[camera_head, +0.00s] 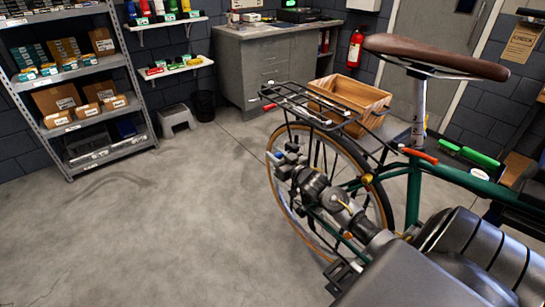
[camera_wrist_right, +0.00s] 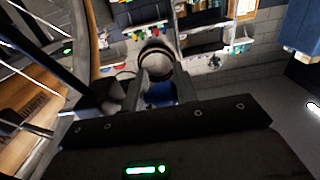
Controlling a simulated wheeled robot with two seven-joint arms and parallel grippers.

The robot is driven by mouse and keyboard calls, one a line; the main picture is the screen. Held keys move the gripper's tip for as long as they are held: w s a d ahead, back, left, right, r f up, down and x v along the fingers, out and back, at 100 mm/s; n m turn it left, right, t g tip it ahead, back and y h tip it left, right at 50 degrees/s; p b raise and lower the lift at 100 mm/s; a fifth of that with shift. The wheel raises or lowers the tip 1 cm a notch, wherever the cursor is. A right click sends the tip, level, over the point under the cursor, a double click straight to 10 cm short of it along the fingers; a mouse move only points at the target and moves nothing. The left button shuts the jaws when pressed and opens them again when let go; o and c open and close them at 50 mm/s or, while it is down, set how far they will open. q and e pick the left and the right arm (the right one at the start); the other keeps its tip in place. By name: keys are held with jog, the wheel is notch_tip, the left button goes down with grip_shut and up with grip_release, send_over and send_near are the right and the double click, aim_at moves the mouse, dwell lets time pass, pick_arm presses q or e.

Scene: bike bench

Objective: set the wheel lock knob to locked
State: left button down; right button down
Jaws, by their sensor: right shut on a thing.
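The green bike's rear wheel (camera_head: 386,208) stands in the middle of the head view, partly hidden behind my right arm. My right gripper (camera_head: 281,157) is at the wheel's left side and is shut on a small part there. A blue piece (camera_head: 273,157) shows at its fingertips and looks like the wheel lock knob. In the right wrist view my gripper's fingers (camera_wrist_right: 158,92) close around a blue part (camera_wrist_right: 160,95), with a round, pale-rimmed piece (camera_wrist_right: 156,62) just beyond. The fingers hide most of the knob, so I cannot tell its setting. My left gripper is not in view.
The brown saddle (camera_head: 435,56) overhangs at the right. The floor (camera_head: 150,220) left of the wheel is clear.

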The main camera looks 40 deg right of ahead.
jog(key=c, duration=1.2)
grip_release()
jog(key=s, duration=1.1)
jog(key=shift+a+b, duration=0.15)
jog(key=shift+b, duration=0.2)
jog(key=shift+w, duration=0.1)
jog(key=shift+c, duration=0.3)
